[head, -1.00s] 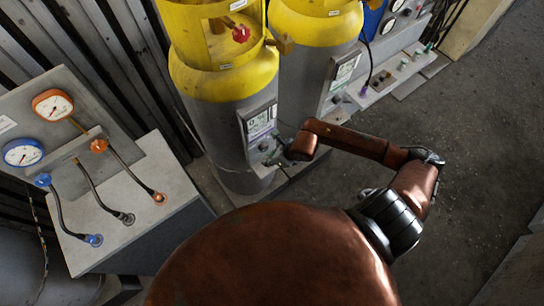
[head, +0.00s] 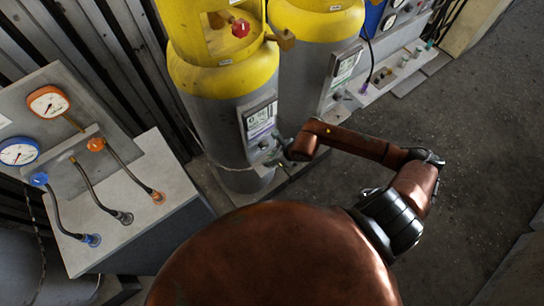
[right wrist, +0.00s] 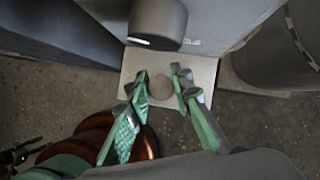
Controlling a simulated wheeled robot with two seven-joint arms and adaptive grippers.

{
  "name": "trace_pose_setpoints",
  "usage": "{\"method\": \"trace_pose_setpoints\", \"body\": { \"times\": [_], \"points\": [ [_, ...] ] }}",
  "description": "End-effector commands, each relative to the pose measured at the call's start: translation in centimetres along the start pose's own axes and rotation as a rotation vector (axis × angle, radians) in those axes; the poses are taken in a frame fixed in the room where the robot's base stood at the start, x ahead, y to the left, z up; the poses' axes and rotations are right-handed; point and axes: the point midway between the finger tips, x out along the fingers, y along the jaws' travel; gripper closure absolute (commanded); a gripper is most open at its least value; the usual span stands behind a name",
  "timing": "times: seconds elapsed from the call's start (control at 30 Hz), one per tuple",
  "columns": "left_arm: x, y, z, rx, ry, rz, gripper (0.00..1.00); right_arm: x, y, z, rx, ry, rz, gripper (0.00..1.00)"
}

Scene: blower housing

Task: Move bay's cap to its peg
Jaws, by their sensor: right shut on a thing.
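My right gripper (right wrist: 161,82) has green-padded fingers and is shut on a small round grey-brown piece, which I take to be the cap (right wrist: 160,88). The piece sits between the fingertips, over a pale flat plate (right wrist: 138,63); I cannot tell whether it touches the plate. In the head view the right gripper (head: 271,156) is small and dark, at the low front of a grey cylinder with a yellow top (head: 215,115). The cap cannot be made out there. I cannot pick out the peg for certain. My left gripper is not in view.
A dark rounded cylinder (right wrist: 158,20) stands just beyond the fingertips. A display panel (head: 260,122) is above the right gripper. A second yellow-topped cylinder (head: 310,60) stands behind. A grey bench with gauges (head: 48,103) and hoses is at left. The floor at right is clear.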

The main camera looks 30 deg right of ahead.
Motion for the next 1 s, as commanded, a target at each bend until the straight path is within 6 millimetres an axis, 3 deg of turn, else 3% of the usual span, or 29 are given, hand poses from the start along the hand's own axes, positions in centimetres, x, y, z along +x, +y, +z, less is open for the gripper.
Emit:
{"method": "trace_pose_setpoints", "body": {
  "times": [0.27, 0.3, 0.57, 0.87, 1.0],
  "points": [
    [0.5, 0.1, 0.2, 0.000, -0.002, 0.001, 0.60, 0.6, 0.0, -0.4, 0.000, 0.001, 0.000, 0.96],
    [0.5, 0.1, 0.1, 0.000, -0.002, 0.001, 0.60, 0.6, 0.0, -0.3, 0.000, 0.000, 0.000, 0.78],
    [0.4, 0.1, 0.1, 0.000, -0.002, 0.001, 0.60, 0.5, 0.0, -0.3, 0.000, 0.000, 0.000, 0.60],
    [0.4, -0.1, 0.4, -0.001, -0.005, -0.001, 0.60, 0.4, 0.0, -0.3, 0.000, 0.000, 0.000, 0.59],
    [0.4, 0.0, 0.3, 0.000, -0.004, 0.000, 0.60, -0.8, -0.1, -0.4, 0.000, 0.002, -0.001, 0.59]
  ]
}}
